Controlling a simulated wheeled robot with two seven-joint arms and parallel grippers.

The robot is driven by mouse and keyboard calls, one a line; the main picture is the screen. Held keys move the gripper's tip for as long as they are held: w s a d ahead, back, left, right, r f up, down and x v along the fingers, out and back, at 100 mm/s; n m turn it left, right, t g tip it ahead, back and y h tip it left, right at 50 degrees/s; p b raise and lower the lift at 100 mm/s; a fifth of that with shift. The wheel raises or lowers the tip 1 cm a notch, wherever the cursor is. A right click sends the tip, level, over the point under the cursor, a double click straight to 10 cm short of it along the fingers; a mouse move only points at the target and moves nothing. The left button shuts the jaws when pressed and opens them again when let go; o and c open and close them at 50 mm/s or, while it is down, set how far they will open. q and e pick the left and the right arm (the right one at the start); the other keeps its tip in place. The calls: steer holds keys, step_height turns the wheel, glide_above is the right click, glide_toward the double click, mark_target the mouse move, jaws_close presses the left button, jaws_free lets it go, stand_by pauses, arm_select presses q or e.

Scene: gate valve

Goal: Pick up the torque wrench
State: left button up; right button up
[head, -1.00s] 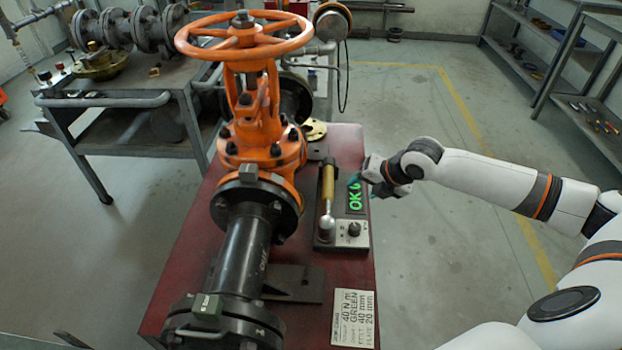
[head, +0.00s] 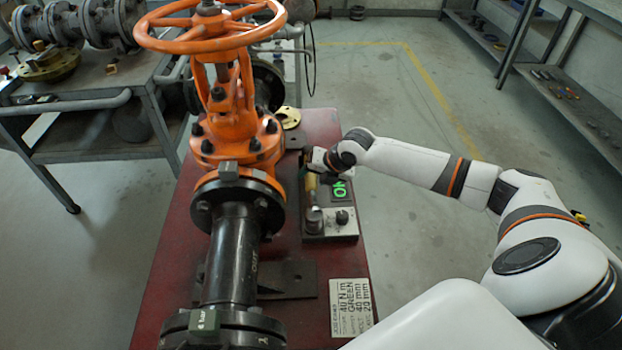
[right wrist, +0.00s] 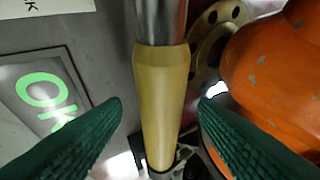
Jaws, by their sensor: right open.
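The torque wrench has a yellow grip (right wrist: 162,100) and a metal shaft. In the head view its yellow handle (head: 311,184) shows just below my right gripper, and its round metal head (head: 314,220) rests on the tester box (head: 331,222). My right gripper (right wrist: 160,118) is open, with its green fingers on either side of the yellow grip and a gap to each. In the head view my right gripper (head: 318,160) is over the handle and hides its upper end. My left gripper is not in view.
The orange gate valve (head: 232,125) and its black pipe (head: 232,260) stand close to the left of the wrench on the red bench (head: 175,270). A green OK display (head: 340,190) is to the right. A job card (head: 351,305) lies at the front.

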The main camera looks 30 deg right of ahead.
steer(key=x, duration=0.2)
steer(key=shift+w+f, duration=0.2)
jaws_close()
steer(key=shift+r, duration=0.2)
